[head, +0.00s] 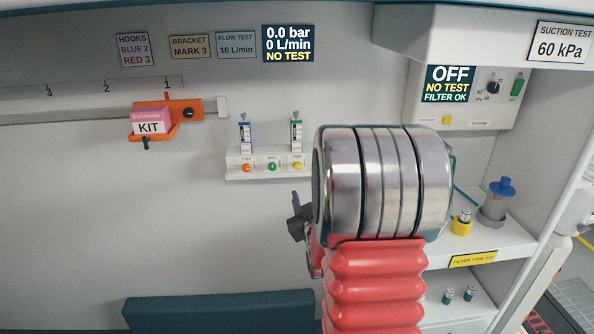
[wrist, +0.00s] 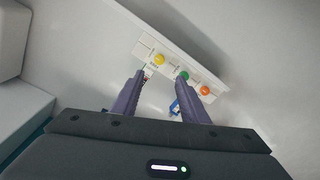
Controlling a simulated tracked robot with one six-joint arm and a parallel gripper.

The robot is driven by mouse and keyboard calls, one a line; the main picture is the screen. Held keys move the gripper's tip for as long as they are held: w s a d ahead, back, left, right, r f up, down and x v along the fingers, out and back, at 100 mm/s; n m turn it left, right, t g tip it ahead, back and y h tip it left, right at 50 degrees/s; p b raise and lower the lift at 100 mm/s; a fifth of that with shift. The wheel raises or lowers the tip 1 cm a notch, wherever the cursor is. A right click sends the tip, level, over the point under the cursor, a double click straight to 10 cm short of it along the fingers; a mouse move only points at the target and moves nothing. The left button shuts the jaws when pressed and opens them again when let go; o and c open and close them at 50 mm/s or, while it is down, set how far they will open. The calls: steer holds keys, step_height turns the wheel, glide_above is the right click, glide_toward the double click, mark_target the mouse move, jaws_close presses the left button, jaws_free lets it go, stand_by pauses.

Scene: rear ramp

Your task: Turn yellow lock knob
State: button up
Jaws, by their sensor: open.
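A white wall panel (head: 262,177) carries an orange knob (head: 247,167), a green knob (head: 272,167) and a yellow knob (head: 298,166) at its right end. In the wrist view the panel looks turned over, with the yellow knob (wrist: 159,59) at upper left, beyond and between my fingertips. My gripper (wrist: 160,79) is open and empty. Its purple fingers straddle the line toward the yellow knob, with the green knob (wrist: 184,75) by the right fingertip. In the head view my gripper (head: 296,208) is below the panel, partly hidden by my arm. No contact shows.
Blue and green-marked flowmeters (head: 296,133) stand above the panel. A rail bracket (head: 167,120) with a pink KIT box (head: 149,122) is left. A suction unit (head: 465,95) and shelves (head: 480,240) are right. A dark teal seat back (head: 220,312) is below.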

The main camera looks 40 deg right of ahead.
mark_target(299, 167)
steer(key=shift+d, duration=0.15)
steer(key=x, duration=1.3)
steer(key=shift+w+d, duration=0.15)
steer(key=shift+w, duration=0.2)
steer(key=shift+c, duration=0.5)
steer(key=c, duration=0.9)
steer(key=shift+d, duration=0.15)
jaws_close()
